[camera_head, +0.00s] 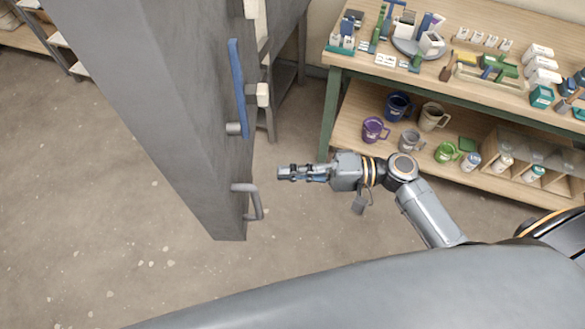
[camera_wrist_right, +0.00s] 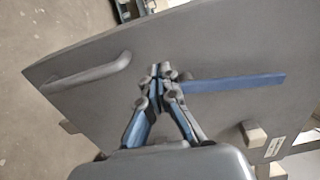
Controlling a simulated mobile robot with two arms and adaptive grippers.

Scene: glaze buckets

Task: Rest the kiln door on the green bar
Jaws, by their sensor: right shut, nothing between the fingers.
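The kiln door (camera_head: 150,90) is a large grey slab, seen standing open in the camera_head view. A grey bent handle (camera_head: 255,202), a short grey peg and a blue bar (camera_head: 238,85) are on its face. In the wrist view the door (camera_wrist_right: 225,60) fills most of the picture, with the handle (camera_wrist_right: 88,72) at left and the blue bar (camera_wrist_right: 235,83) at right. My right gripper (camera_head: 281,173) is shut and empty, a little right of the door and above the handle; its fingertips (camera_wrist_right: 162,72) point at the door face. I cannot make out a green bar by the door. My left gripper is out of view.
A workbench (camera_head: 345,62) with green legs stands at the upper right, with several tools and small containers on top. Its lower shelf (camera_head: 350,130) holds mugs and a divided box (camera_head: 540,185). Beige blocks (camera_head: 262,94) stick out at the door's edge. The floor at left is clear.

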